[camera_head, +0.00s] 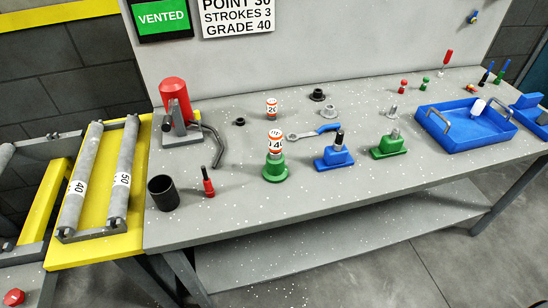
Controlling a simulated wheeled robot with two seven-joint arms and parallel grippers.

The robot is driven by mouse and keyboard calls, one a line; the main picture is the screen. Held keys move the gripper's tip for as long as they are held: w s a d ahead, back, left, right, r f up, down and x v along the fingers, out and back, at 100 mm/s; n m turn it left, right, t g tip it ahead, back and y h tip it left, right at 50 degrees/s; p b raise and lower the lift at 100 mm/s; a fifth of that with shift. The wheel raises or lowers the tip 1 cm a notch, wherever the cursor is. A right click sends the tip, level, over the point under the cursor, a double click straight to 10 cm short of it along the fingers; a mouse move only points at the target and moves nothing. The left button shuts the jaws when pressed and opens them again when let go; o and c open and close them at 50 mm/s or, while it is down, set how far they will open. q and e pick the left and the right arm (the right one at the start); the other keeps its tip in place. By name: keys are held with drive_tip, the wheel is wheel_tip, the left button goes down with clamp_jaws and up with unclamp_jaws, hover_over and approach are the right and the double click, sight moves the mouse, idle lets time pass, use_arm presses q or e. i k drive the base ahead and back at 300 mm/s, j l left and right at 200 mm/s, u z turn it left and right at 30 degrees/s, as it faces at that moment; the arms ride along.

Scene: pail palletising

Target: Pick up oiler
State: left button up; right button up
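No label marks one object as the oiler. A small white-and-orange bottle marked 20 (271,108) stands upright on the grey bench. A similar bottle marked 40 (275,142) stands nearer, in a green base (275,169). A red cylinder (175,97) stands on a grey bracket with a bent dark handle (213,143) beside it at the bench's left end. A small red-bodied tool with a thin tip (208,183) stands near the front edge. Neither of my grippers shows in the head view.
A black cup (163,193) stands at the front left. A blue-handled wrench (315,132), a blue block (334,157) and a green block (388,145) are mid-bench. A blue tray (462,141) is at right. Grey rollers (80,178) lie on a yellow stand. A sign reads GRADE 40 (237,18).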

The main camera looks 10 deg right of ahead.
sight(275, 171)
drive_tip(key=j+z, duration=0.15)
drive_tip(key=z, duration=0.2)
drive_tip(key=k+j+z, duration=0.15)
drive_tip(key=z, duration=0.2)
drive_tip(key=k+j+z, duration=0.1)
drive_tip(key=z, duration=0.3)
